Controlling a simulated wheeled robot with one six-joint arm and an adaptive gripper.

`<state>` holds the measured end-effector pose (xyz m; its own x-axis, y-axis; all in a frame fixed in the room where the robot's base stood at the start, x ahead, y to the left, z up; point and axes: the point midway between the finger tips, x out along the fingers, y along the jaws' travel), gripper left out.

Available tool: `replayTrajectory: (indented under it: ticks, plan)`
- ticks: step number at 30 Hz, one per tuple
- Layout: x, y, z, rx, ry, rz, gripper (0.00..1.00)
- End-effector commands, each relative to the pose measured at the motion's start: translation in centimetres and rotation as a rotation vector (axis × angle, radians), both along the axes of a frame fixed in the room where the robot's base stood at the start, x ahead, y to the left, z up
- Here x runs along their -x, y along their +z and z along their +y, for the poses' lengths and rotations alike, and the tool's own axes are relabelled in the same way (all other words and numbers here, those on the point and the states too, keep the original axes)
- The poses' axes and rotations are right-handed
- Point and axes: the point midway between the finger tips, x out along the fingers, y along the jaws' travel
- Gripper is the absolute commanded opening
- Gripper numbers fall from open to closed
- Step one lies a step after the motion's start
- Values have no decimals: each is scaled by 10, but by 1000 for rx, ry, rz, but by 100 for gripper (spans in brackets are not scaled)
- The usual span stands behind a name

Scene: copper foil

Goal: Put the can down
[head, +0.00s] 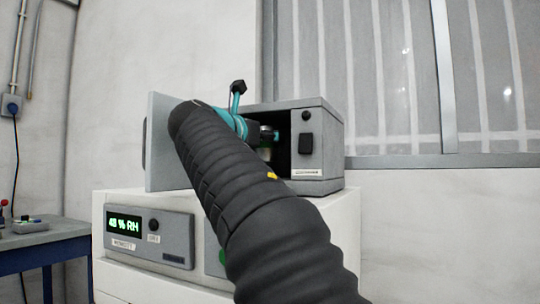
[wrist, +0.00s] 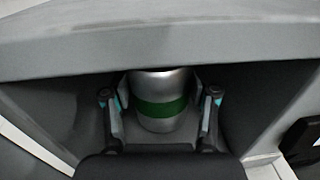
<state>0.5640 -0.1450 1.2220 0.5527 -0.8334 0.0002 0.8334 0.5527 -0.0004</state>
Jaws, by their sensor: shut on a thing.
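The can (wrist: 162,108) is silver with a green band and stands roughly upright between the fingers of my gripper (wrist: 160,98) in the wrist view. My gripper is shut on it, with a finger against each side. In the head view, a small part of the can (head: 266,154) shows in the dark opening of a grey cabinet (head: 318,150), mostly behind my arm. The cabinet's door (head: 160,130) stands open to the left. I cannot tell whether the can's base touches the cabinet floor.
The cabinet sits on a white unit (head: 345,235) with a humidity display (head: 124,224). The cabinet's top edge (wrist: 160,45) and side walls are close around my gripper. A blue table (head: 45,240) with small items is at the far left.

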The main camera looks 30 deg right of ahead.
Motion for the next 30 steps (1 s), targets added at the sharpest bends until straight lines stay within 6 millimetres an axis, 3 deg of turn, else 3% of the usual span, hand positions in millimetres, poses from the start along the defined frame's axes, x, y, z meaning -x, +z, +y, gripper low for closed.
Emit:
replayTrajectory:
  ticks: [10, 16, 29, 30]
  plan:
    - [-13, -3, -21, 1, -1, 1, 14]
    - [-12, -34, -19, 1, 1, 0, 14]
    - [-12, -38, -19, 1, 0, -1, 14]
    - [-12, -39, -19, 0, 0, 0, 61]
